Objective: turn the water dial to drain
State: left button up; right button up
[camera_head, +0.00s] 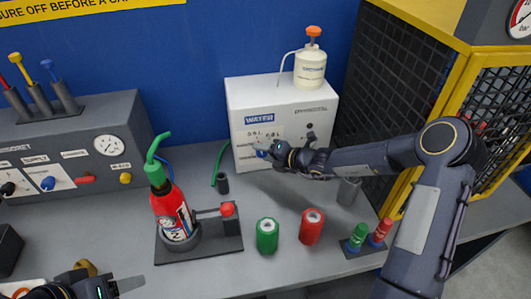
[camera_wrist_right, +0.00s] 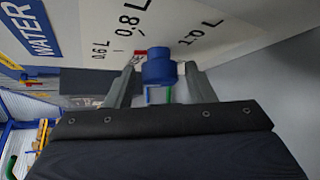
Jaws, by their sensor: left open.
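The white water box (camera_head: 285,127) stands at the back of the bench against the blue wall. In the right wrist view its blue dial (camera_wrist_right: 160,67) sits between the fingers of my right gripper (camera_wrist_right: 162,75). The fingers are open, with a small gap on each side of the dial. A red mark (camera_wrist_right: 139,56) shows beside the dial, and 0.6 L, 0.8 L and 1.0 L are printed around it. I cannot see a drain label. In the head view my right gripper (camera_head: 268,148) partly covers the dial area. My left gripper (camera_head: 112,287) is open and empty at the lower left.
A red extinguisher (camera_head: 170,208) stands in a black fixture at centre left. A green canister (camera_head: 267,236) and a red canister (camera_head: 311,227) stand in front of the box. A bottle (camera_head: 311,69) is on top. A yellow-framed mesh cage (camera_head: 410,90) is at right.

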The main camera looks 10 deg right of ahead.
jog(key=c, duration=0.8)
